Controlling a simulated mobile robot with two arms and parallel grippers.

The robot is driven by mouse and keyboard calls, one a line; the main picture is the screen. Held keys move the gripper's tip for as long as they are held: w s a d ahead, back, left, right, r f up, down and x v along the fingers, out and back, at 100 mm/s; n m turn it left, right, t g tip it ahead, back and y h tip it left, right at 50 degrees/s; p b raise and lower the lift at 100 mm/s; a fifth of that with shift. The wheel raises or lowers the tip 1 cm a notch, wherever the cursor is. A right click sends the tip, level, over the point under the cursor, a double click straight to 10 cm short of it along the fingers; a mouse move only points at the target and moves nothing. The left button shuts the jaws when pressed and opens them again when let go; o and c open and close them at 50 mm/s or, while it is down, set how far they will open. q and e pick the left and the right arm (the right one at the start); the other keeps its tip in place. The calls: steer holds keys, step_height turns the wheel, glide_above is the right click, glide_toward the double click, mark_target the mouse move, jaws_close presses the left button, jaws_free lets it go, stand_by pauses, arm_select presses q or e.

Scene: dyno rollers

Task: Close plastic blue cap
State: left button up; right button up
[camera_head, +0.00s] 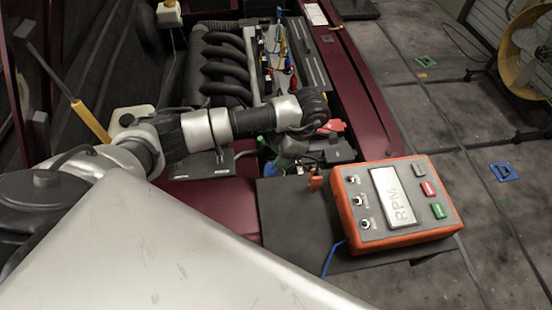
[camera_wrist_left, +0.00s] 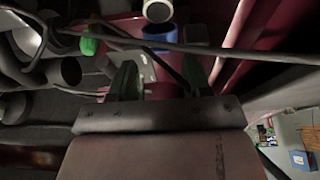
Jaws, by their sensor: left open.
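In the left wrist view, a blue cap-like part (camera_wrist_left: 160,33) shows at the upper middle, just below the pale round end of a pipe or neck. Whether it sits open or closed cannot be told. My left gripper (camera_wrist_left: 160,75) is open, its two dark green fingers spread below the blue part in the picture, with no object clearly held between them. In the head view my left arm reaches over the engine bay and bends down at the wrist; its fingers are hard to make out there. The blue part is not clearly visible in the head view. My right gripper is not in view.
A green cap (camera_wrist_left: 88,40) sits left of the fingers in the wrist view, near a dark cable. An orange RPM box (camera_head: 400,205) lies on a dark board right of the arm. The black engine manifold (camera_head: 222,65) and maroon car frame (camera_head: 365,85) surround the bay.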

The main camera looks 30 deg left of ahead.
mark_target(271, 170)
arm_select(q)
steer(key=shift+x, duration=1.65)
jaws_close()
